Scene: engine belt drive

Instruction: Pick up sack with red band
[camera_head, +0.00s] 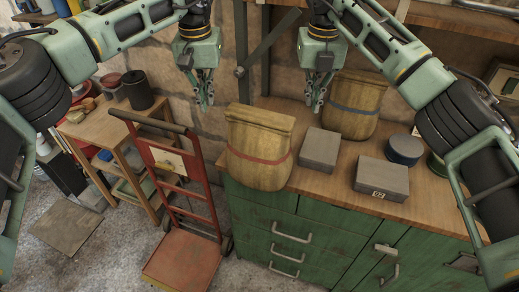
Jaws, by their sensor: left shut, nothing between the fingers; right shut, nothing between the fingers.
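The sack with the red band (258,148) is tan and stands upright on the left end of the wooden top of the green cabinet. Its red band runs around its lower half. My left gripper (204,104) is shut and empty, hanging to the upper left of the sack, apart from it in the picture. My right gripper (316,108) is shut and empty, above the cabinet top, to the upper right of the sack.
A similar sack with a blue band (354,105) stands behind to the right. Two grey boxes (319,148) (381,180) and a dark blue round tin (404,150) are on the cabinet top (310,184). A red hand truck (182,190) stands left of the green cabinet (268,218).

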